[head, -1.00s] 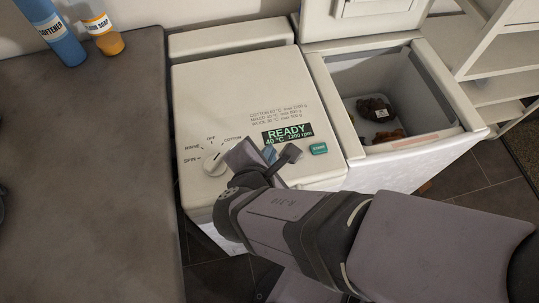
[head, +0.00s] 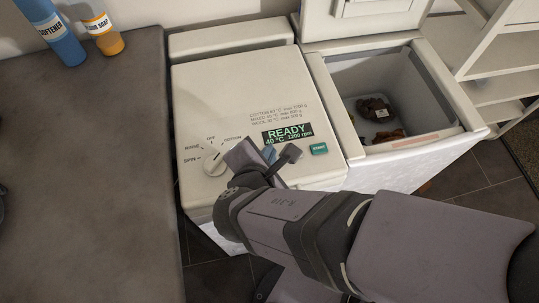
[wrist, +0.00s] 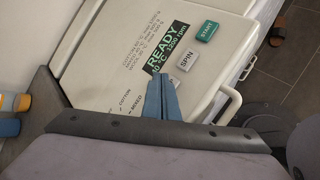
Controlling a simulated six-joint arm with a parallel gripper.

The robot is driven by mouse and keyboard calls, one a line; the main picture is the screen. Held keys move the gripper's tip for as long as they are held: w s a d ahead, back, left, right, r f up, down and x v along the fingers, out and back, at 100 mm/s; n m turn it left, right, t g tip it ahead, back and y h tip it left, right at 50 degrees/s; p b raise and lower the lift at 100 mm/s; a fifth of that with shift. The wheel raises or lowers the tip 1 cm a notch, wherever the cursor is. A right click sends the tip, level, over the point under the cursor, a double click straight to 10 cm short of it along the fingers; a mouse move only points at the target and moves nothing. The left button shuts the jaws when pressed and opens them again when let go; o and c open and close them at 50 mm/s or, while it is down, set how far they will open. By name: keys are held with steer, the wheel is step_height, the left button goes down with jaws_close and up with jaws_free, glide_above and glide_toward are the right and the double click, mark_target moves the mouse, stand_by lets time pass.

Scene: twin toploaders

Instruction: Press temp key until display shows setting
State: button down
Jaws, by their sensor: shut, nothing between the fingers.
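The left washer's white top panel (head: 215,100) carries a dark display (head: 287,134) that reads READY, 40 °C, 1200 rpm in green. In the wrist view the display (wrist: 163,50) is partly covered by my fingers. My gripper (wrist: 161,77) is shut and empty, its blue fingertips at the display's lower edge; I cannot tell if they touch the panel. It also shows in the head view (head: 269,152). A white SPIN key (wrist: 187,59) sits just right of the fingertips. No key marked temp is readable; the fingers hide the area beside SPIN.
A green START key (head: 319,149) is right of the display. A white dial (head: 214,164) is at the panel's left. The right washer (head: 455,135) stands open with dark laundry (head: 375,108) inside. A softener bottle (head: 55,35) and an orange soap bottle (head: 105,38) stand on the grey counter (head: 90,170).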

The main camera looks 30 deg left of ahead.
steer(key=shift+f, duration=0.2)
steer(key=shift+f+b, duration=0.25)
steer(key=shift+b, duration=0.15)
steer(key=shift+f+b, duration=0.35)
stand_by(0.5)
steer(key=shift+r, duration=0.1)
steer(key=shift+r+p, duration=0.7)
steer(key=shift+r, duration=0.15)
step_height(320, 180, up, 5)
steer(key=p, duration=0.4)
stand_by(0.4)
steer(key=shift+w, duration=0.1)
stand_by(0.4)
